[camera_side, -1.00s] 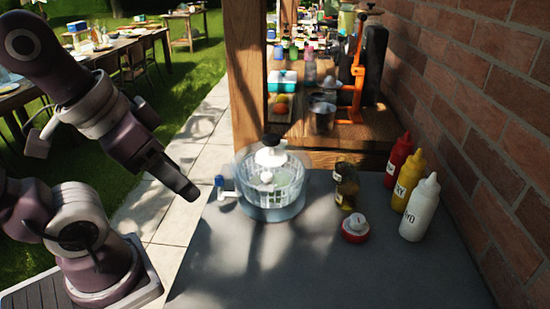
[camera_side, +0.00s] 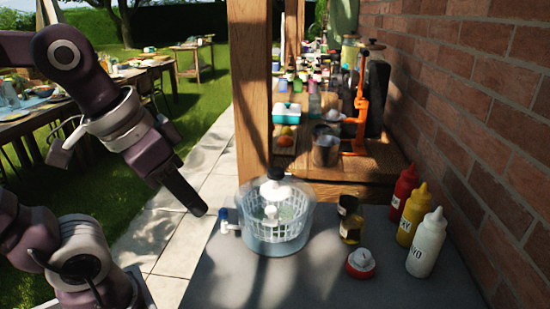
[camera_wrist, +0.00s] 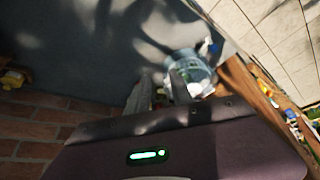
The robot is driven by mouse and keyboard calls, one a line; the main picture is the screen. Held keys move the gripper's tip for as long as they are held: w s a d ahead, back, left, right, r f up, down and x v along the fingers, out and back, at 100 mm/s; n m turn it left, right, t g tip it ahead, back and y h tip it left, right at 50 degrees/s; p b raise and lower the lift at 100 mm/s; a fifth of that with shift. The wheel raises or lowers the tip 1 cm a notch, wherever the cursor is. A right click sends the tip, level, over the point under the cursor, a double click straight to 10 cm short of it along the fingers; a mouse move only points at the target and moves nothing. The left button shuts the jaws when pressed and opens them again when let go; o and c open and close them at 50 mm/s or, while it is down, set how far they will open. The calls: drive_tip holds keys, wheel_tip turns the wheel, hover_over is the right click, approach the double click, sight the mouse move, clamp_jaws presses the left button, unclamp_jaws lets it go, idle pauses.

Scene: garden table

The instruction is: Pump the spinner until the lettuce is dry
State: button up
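The salad spinner (camera_side: 276,240) stands on the grey counter, a clear bowl around a white slotted basket. A white cap with a black knob (camera_side: 275,174) rises at its top. A little pale green, perhaps lettuce, shows inside; its wetness cannot be told. A white side piece with a blue tip (camera_side: 223,213) sticks out at the bowl's left. My gripper (camera_side: 199,209) hangs left of the spinner, lower than the knob and apart from the bowl. In the wrist view my gripper (camera_wrist: 163,85) shows two fingers apart with nothing between them; the spinner (camera_wrist: 192,66) appears beyond the right finger.
A dark jar (camera_side: 350,222) and a red-and-white round item (camera_side: 361,262) sit right of the spinner. Red (camera_side: 404,188), yellow (camera_side: 412,217) and white (camera_side: 427,245) bottles stand near the brick wall (camera_side: 480,90). A wooden post (camera_side: 250,90) rises behind. The front counter is clear.

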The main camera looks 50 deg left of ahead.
drive_tip(key=w+r, duration=0.1)
drive_tip(key=w, duration=0.2)
drive_tip(key=w+a+r+g, duration=0.1)
drive_tip(key=w+r, duration=0.1)
drive_tip(key=w, duration=0.1)
drive_tip(key=w+a+r+g, duration=0.1)
drive_tip(key=w, duration=0.3)
drive_tip(key=shift+a+r, duration=0.2)
drive_tip(key=shift+a, duration=0.05)
clamp_jaws()
drive_tip(key=g, duration=0.3)
approach(276, 170)
drive_tip(key=shift+w+a+f+n, duration=0.1)
drive_tip(key=shift+n, duration=0.3)
drive_tip(key=shift+f, duration=2.8)
